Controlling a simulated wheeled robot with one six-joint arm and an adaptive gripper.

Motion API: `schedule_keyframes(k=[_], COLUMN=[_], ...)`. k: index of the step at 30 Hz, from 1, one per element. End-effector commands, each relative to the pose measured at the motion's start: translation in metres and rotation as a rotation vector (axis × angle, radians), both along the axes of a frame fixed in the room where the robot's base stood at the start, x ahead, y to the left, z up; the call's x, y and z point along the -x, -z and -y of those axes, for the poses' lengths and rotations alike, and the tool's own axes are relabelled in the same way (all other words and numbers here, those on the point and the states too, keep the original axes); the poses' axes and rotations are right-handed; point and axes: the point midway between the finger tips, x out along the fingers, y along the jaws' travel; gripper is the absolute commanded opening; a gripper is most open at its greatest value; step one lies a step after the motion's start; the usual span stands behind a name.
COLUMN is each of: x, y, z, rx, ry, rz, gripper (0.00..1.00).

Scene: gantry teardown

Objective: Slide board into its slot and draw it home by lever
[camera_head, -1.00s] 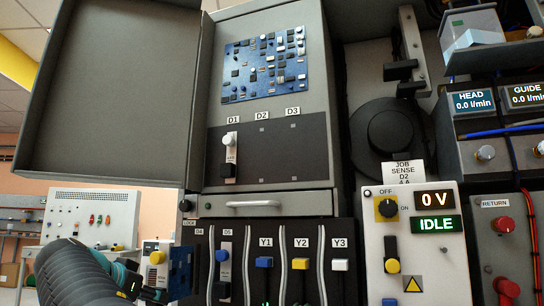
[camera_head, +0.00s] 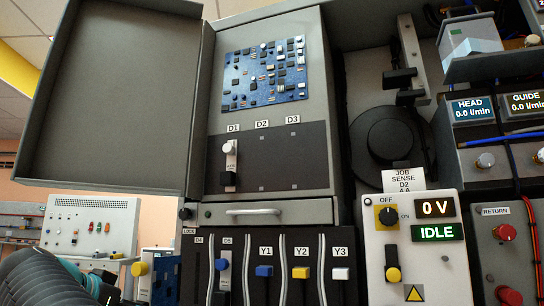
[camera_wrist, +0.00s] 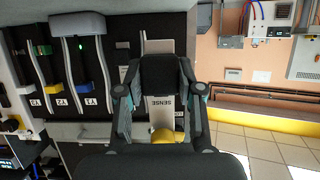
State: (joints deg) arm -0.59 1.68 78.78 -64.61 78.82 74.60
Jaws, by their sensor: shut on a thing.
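My gripper (camera_wrist: 160,88) is shut on the black grip of a board with a white front strip marked SENSE (camera_wrist: 161,104) and a yellow knob (camera_wrist: 162,137). In the head view the board (camera_head: 141,269) is at the lower left, its blue circuit side facing the rack, apart from it; my gripper is mostly cut off by the lower edge. The D2 position (camera_head: 262,158) is bare black panel, like D3 (camera_head: 293,157). D1 holds a white-and-black lever module (camera_head: 230,162). A job card (camera_head: 404,177) reads SENSE D2 4 A.
The open cabinet door (camera_head: 105,95) hangs at left. Lower modules include Y1 (camera_head: 265,271), Y2 and Y3. A power panel (camera_head: 415,265) reads 0 V, IDLE. A wheel-like black reel (camera_head: 388,143) stands right of the cabinet.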

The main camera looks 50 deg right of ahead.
Motion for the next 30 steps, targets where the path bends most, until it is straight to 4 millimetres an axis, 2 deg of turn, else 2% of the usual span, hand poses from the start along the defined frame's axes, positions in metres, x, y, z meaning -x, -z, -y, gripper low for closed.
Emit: schedule_keyframes(k=[18, 30], x=[0.015, 0.017], y=[-0.001, -0.001], z=[-0.050, -0.054], rx=[0.000, 0.000], ry=[-0.001, 0.001], rz=[0.001, 0.002], gripper=[0.00, 0.00])
